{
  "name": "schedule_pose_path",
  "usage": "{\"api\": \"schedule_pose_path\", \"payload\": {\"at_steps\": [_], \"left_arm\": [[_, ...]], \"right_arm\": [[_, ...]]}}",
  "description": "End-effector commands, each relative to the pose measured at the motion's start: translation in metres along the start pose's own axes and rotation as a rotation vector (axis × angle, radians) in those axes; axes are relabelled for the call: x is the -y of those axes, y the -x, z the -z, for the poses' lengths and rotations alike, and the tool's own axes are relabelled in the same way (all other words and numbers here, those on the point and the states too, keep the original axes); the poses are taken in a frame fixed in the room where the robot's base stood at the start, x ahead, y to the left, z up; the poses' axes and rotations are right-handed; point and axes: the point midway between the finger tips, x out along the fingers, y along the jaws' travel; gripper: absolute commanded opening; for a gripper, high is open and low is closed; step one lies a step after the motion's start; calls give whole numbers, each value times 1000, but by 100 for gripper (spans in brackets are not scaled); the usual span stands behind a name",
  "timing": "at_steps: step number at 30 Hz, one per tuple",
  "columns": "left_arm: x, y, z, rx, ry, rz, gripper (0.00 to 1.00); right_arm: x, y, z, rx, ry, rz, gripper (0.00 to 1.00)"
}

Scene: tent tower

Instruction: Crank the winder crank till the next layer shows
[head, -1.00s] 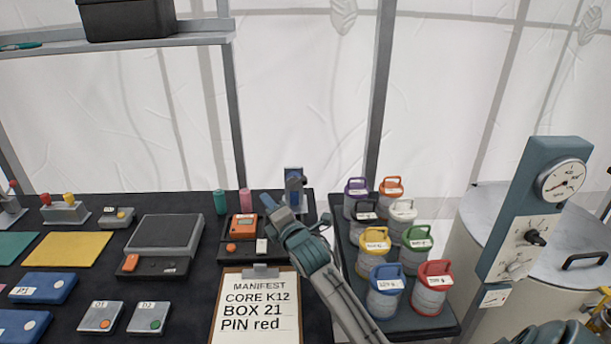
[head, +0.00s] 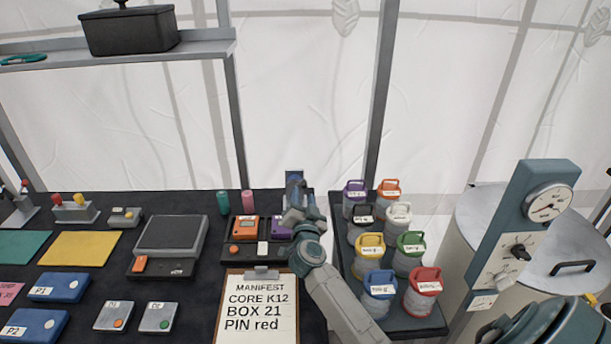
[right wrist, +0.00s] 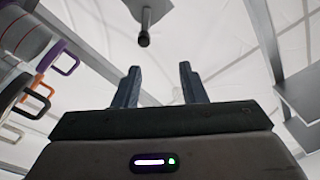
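What looks like the winder (head: 294,176) is a blue-grey upright at the back edge of the dark table in the head view. My right gripper (head: 295,192) is in front of it and hides most of it, so no layer can be read. In the right wrist view a grey arm with a dark round knob (right wrist: 143,38), likely the crank, hangs at the top. My right gripper (right wrist: 159,84) is open there, its two fingers apart and empty, with the knob beyond the fingertips, left of the middle of the gap. My left gripper is not in view.
A rack of coloured-lid canisters (head: 410,242) stands close right of my right arm. Orange (head: 245,228) and purple (head: 281,229) devices and a manifest clipboard (head: 257,311) lie beside and below it. A gauge post (head: 530,225) stands further right.

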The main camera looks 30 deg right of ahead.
Motion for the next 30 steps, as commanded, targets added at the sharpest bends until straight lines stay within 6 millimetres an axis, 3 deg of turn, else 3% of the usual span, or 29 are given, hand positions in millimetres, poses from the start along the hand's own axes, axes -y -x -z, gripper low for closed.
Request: {"api": "schedule_pose_path", "payload": {"at_steps": [8, 21, 30], "left_arm": [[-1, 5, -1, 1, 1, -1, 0], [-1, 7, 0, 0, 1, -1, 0], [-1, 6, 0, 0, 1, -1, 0]], "right_arm": [[-15, -6, -14, 62, -106, -83, 38], [-21, -84, -18, 60, -104, -81, 38], [-22, -106, -20, 61, -104, -80, 38]]}}
